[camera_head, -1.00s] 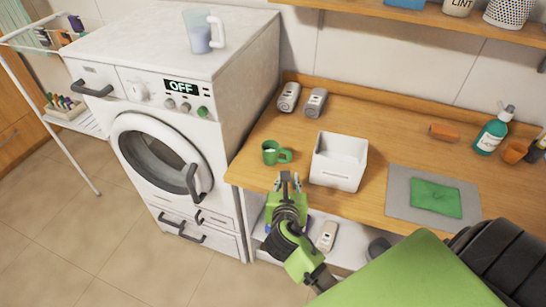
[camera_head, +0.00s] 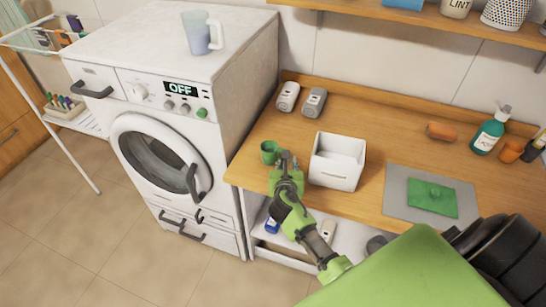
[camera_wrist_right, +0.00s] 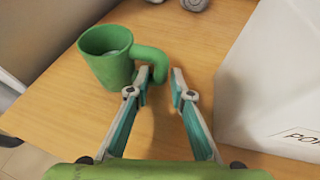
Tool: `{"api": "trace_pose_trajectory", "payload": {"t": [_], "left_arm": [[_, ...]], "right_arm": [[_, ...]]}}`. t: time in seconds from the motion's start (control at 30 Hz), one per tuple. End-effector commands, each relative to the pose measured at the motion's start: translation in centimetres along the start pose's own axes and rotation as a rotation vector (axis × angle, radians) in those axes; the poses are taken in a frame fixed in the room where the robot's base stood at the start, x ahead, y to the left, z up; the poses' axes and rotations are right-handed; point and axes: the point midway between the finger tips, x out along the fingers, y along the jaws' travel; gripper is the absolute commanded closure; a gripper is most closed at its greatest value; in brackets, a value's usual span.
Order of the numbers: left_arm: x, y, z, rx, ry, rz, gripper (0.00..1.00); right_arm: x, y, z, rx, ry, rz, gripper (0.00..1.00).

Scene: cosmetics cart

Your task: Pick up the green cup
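The green cup (camera_head: 268,152) stands upright on the wooden counter, left of the white box. In the right wrist view the green cup (camera_wrist_right: 104,57) is at upper left, with its handle toward the fingers. My right gripper (camera_head: 286,156) is just in front of the cup, on its handle side. In the wrist view the right gripper (camera_wrist_right: 161,75) is open, with a gap between its fingertips. The left fingertip overlaps the handle, and part of the handle shows in the gap. I cannot tell whether they touch. My left gripper is not in view.
The white box (camera_head: 335,175) stands close to the right of the gripper. Two small containers (camera_head: 288,97) are behind the cup. The washing machine (camera_head: 160,150) stands left of the counter.

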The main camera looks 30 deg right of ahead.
Motion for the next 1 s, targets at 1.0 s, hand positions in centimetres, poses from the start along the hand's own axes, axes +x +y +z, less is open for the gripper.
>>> {"api": "trace_pose_trajectory", "payload": {"t": [1.0], "left_arm": [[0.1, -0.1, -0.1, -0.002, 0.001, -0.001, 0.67]], "right_arm": [[-0.6, 0.0, 1.6, 0.000, -0.004, 0.001, 1.00]]}}
